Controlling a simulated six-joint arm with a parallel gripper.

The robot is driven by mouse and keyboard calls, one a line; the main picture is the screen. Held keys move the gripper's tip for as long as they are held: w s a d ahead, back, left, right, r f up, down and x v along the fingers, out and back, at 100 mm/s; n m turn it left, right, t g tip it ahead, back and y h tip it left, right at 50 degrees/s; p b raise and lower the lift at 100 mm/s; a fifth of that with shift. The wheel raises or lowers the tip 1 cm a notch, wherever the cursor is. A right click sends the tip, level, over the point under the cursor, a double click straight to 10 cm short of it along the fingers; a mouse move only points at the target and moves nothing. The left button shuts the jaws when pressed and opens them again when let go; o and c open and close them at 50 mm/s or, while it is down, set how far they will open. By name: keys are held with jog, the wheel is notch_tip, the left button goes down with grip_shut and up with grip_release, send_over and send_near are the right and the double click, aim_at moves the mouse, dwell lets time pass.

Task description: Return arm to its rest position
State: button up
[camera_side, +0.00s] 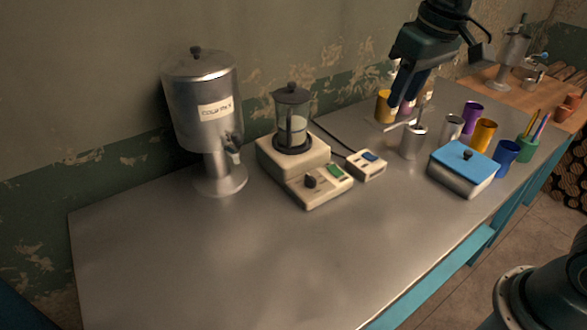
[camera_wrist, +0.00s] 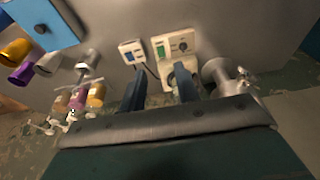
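My gripper (camera_side: 404,95) is raised above the back right part of the metal table in the side view, pointing down over the cups. In the wrist view its two blue fingers (camera_wrist: 160,88) stand apart with a clear gap and nothing between them. The gripper is open. In the wrist view the jug is mostly hidden behind the fingers.
A metal cold milk dispenser (camera_side: 205,110) stands left. A small switch box (camera_side: 366,165), a metal pot (camera_side: 413,141), a blue-lidded box (camera_side: 464,167) and several coloured cups (camera_side: 483,135) crowd the right. The table's front left (camera_side: 190,260) is clear.

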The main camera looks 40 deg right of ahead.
jog(key=s+d+f+t, duration=0.1)
jog(key=s+d, duration=0.1)
jog(key=s, duration=0.6)
jog(key=s+d+f+t, duration=0.1)
jog(key=s+d+t, duration=0.1)
jog(key=s, duration=0.7)
jog(key=shift+s+f, duration=0.25)
jog(key=shift+f, duration=0.05)
